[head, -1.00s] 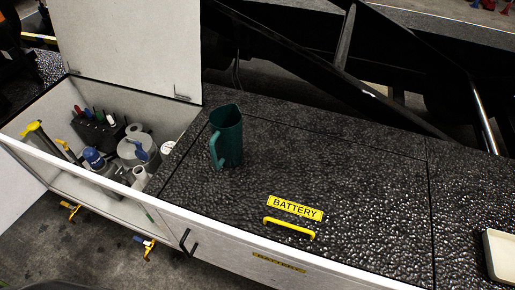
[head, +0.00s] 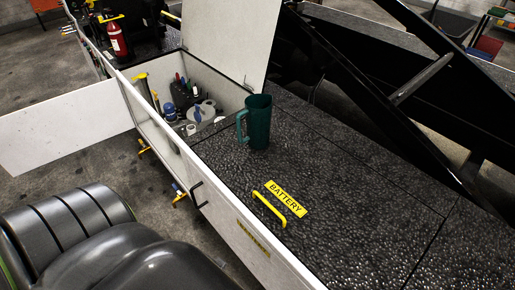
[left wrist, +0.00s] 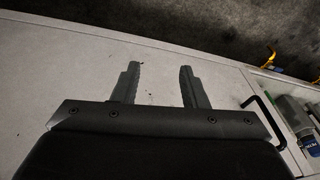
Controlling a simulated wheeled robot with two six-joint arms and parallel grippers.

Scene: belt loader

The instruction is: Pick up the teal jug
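The teal jug (head: 259,122) stands upright on the black textured deck (head: 330,170) in the head view, close to the open compartment. Its handle points left. Neither gripper shows in the head view. In the left wrist view my left gripper (left wrist: 157,84) is open, with its two fingers apart and nothing between them. It faces a white panel (left wrist: 90,55) of the loader. The jug is not in the left wrist view. My right gripper is not in view.
An open compartment (head: 148,103) holds tape rolls, a blue-capped bottle and tools, with its lid (head: 225,40) raised behind. A yellow handle (head: 269,209) and a BATTERY label (head: 286,198) are on the deck. A black seat (head: 120,255) is at front left. Dark beams (head: 400,90) rise behind the deck.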

